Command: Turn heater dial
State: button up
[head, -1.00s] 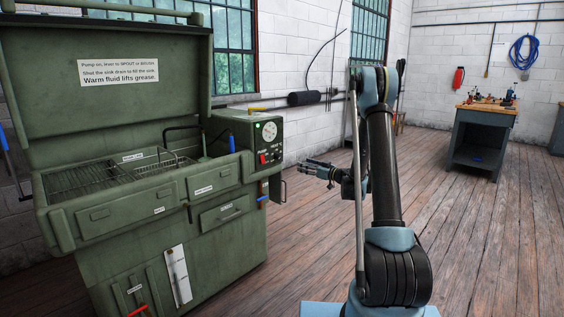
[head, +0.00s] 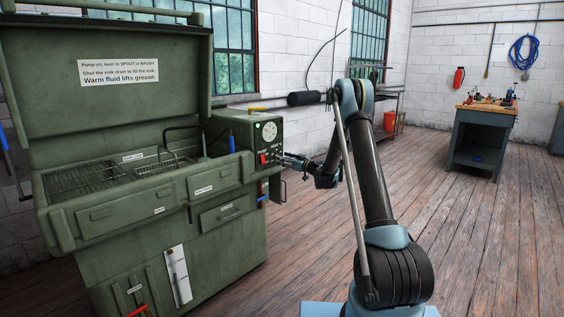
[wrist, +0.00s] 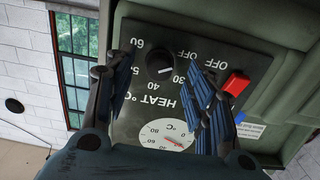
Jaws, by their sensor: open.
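The heater dial (wrist: 159,62) is a round black knob with a white mark on the dark panel (wrist: 215,60) of the green parts washer. The panel, with its HEAT °C lettering and numbers, appears upside down in the wrist view. My gripper (wrist: 163,60) is open, with one finger at each side of the dial in that view. I cannot tell whether the fingers touch it. In the head view my gripper (head: 284,158) is at the front of the control box (head: 240,125), and the dial cannot be made out there.
A red switch (wrist: 236,85) sits beside the right finger in the wrist view. A round temperature gauge (wrist: 166,136) is below the dial there, partly hidden. The washer's raised lid (head: 110,110) stands left. The wooden floor (head: 430,200) at right is clear up to a workbench (head: 480,140).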

jog(key=shift+x, duration=1.1)
jog(key=c, duration=1.1)
jog(key=shift+d, duration=0.15)
jog(key=shift+m, duration=0.3)
